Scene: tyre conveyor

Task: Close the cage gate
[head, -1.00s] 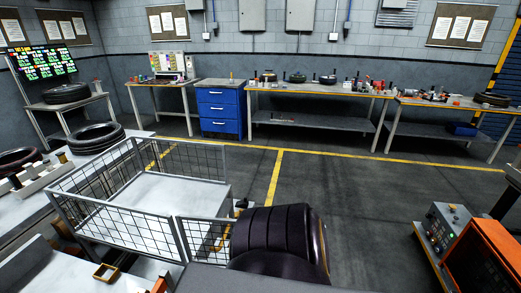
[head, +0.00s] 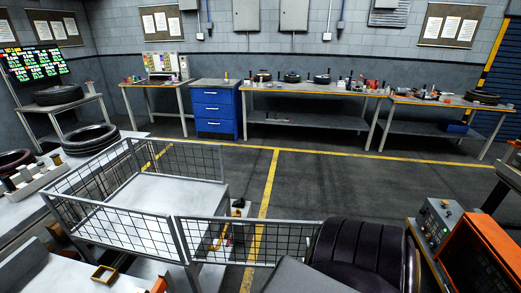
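The wire-mesh cage (head: 113,228) stands at left centre around a light grey platform (head: 160,208). Mesh panels close its left, back and front sides. Its right side is open. The cage gate (head: 245,240) is a mesh panel in a grey frame. It joins the front right corner post and reaches out to the right, swung away from the open side. A dark ribbed shape (head: 362,250) overlaps the gate's far right end, so that end is partly hidden. I cannot tell whether this shape is part of me. Neither of my grippers shows.
Tyres (head: 90,137) lie on a bench at the left. A blue drawer cabinet (head: 213,110) and workbenches (head: 310,91) line the back wall. An orange machine (head: 485,255) and a control box (head: 437,222) stand at the right.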

